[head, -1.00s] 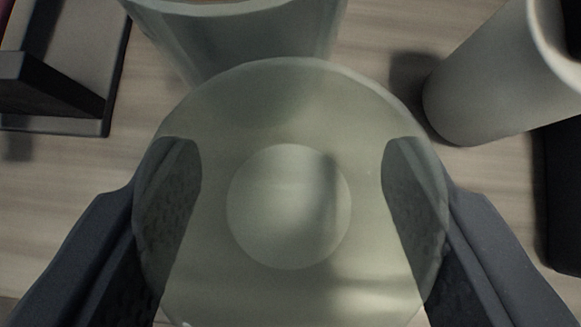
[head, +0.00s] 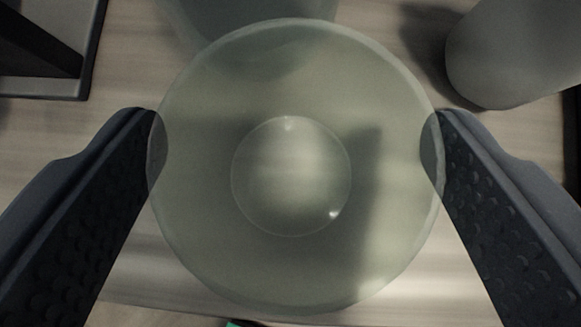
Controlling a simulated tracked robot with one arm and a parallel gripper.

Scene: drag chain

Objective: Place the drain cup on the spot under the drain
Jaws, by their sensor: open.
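A translucent, pale green round vessel (head: 290,265), which looks like the drain cup, fills the middle of the head view, with a smaller circle at its centre. My gripper (head: 297,130) is open, with one dark finger at each side of the cup. The fingertips show through the cup's left and right edges, so its rim is nearer the camera than they are. Whether the fingers touch its wall cannot be told. The drain and the spot under it cannot be made out.
Another translucent vessel (head: 210,22) is at the top, partly behind the cup. A grey-white cylinder (head: 515,50) stands at upper right. A dark stand on a grey base (head: 45,88) is at upper left. A small green thing (head: 238,323) shows at the bottom edge. Pale wood-grain surface lies between them.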

